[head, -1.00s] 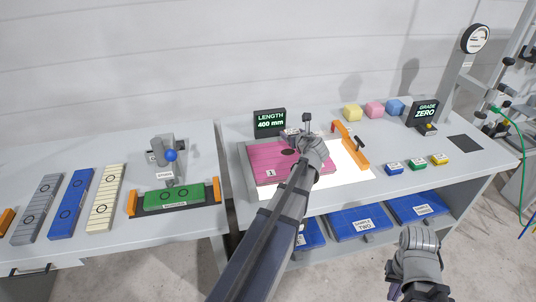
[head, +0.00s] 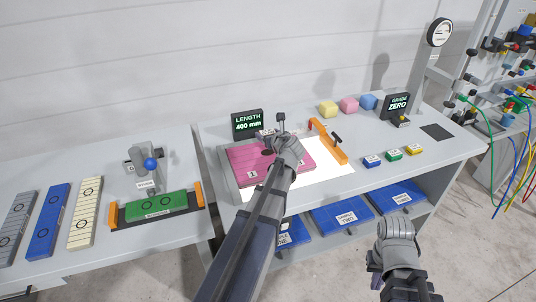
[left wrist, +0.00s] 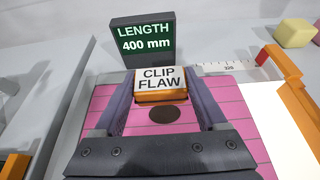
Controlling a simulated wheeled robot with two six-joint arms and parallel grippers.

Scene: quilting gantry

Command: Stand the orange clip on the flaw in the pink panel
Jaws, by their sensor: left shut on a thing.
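The pink panel (head: 240,160) lies on the right-hand bench, and its dark oval flaw (left wrist: 164,114) shows in the left wrist view. My left gripper (left wrist: 160,95) is over the panel, shut on the orange clip (left wrist: 161,97), whose white top reads "CLIP FLAW". In that view the clip appears just beyond the flaw; I cannot tell whether it touches the panel. In the head view my left gripper (head: 270,140) mostly hides the clip. My right gripper (head: 377,283) hangs low in front of the bench, its fingers too small to read.
A "LENGTH 400 mm" display (head: 247,124) stands behind the panel. Small coloured blocks (head: 393,155) lie farther right. A green panel (head: 155,206) sits on the left bench.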

